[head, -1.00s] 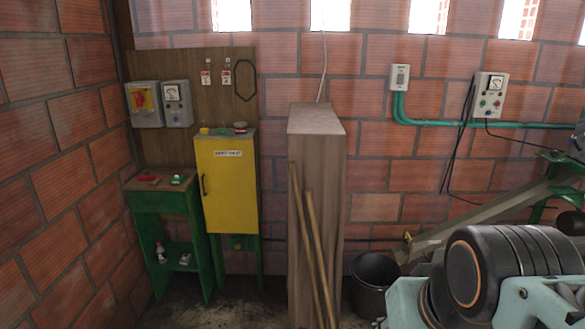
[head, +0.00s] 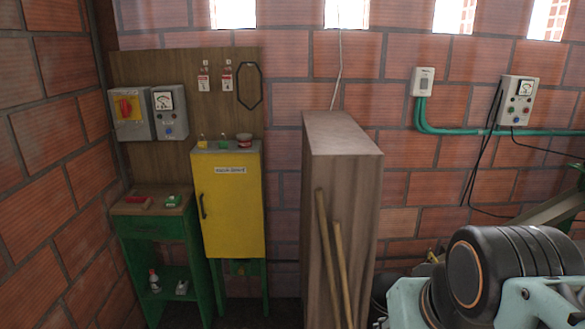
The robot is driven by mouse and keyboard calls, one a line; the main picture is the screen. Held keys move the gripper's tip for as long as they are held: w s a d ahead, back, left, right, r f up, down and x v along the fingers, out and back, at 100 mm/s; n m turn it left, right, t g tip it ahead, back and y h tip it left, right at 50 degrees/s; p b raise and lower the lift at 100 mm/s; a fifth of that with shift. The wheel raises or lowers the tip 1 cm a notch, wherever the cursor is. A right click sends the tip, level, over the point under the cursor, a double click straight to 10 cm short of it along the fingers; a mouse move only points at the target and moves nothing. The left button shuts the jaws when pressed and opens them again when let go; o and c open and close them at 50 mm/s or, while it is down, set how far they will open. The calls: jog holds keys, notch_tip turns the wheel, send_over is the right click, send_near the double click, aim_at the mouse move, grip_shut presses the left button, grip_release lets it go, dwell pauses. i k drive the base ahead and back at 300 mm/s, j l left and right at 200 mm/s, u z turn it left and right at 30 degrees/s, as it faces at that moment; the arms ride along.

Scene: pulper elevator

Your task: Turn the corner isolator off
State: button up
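The corner isolator (head: 126,107) is a grey box with a red rotary handle on a yellow plate. It is mounted at the left of a wooden board, close to the brick corner. The handle is small in view, and I cannot tell its exact position. My arm shows at the lower right of the head view, well away from the isolator. My gripper is not in view.
A grey meter box (head: 169,112) adjoins the isolator. Below stand a green table (head: 160,228) and a yellow cabinet (head: 229,205). A tall wooden box (head: 345,190) with leaning poles (head: 330,250) stands between my arm and the corner. Another control box (head: 517,101) hangs right.

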aim_at(126, 108)
jog(key=i+j, duration=0.25)
jog(key=i+j+z, duration=0.1)
jog(key=i+j, duration=0.2)
jog(key=j, duration=0.15)
jog(key=i+j, duration=0.15)
jog(key=j, duration=0.2)
jog(key=i+j, duration=0.15)
jog(key=j, duration=0.25)
jog(key=i+j+z, duration=0.1)
jog(key=j, duration=0.25)
jog(key=i+j, duration=0.2)
jog(key=j, duration=0.2)
